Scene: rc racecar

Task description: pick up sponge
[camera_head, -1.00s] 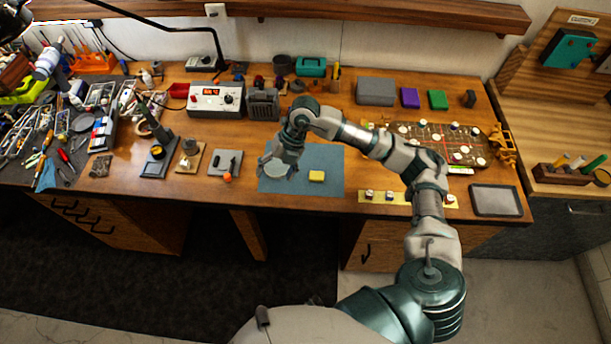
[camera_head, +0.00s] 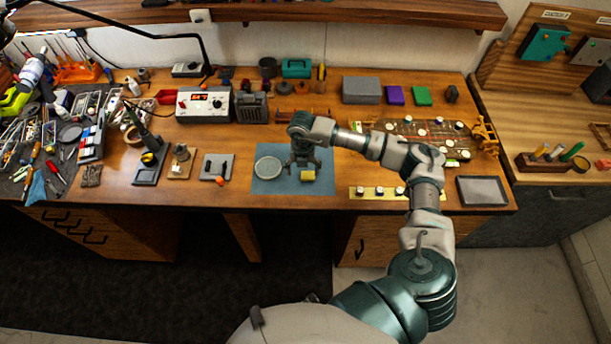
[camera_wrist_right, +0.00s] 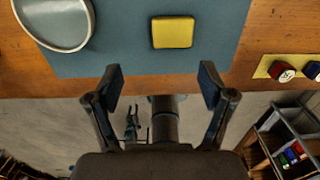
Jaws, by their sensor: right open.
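The yellow sponge (camera_head: 308,175) lies flat on the blue-grey mat (camera_head: 270,186) near the front edge of the bench. It also shows in the right wrist view (camera_wrist_right: 172,32), beyond the fingertips and roughly centred between them. My right gripper (camera_head: 303,161) is just behind the sponge in the head view. In the right wrist view its two fingers (camera_wrist_right: 161,84) are spread wide with nothing between them. The sponge and the fingers look apart. My left gripper is not in view.
A round pale dish (camera_head: 269,168) lies on the mat left of the sponge. A yellow strip with small parts (camera_head: 377,192) lies to the right, and a grey tray (camera_head: 482,191) farther right. A grey plate with an orange knob (camera_head: 216,167) is left of the mat.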

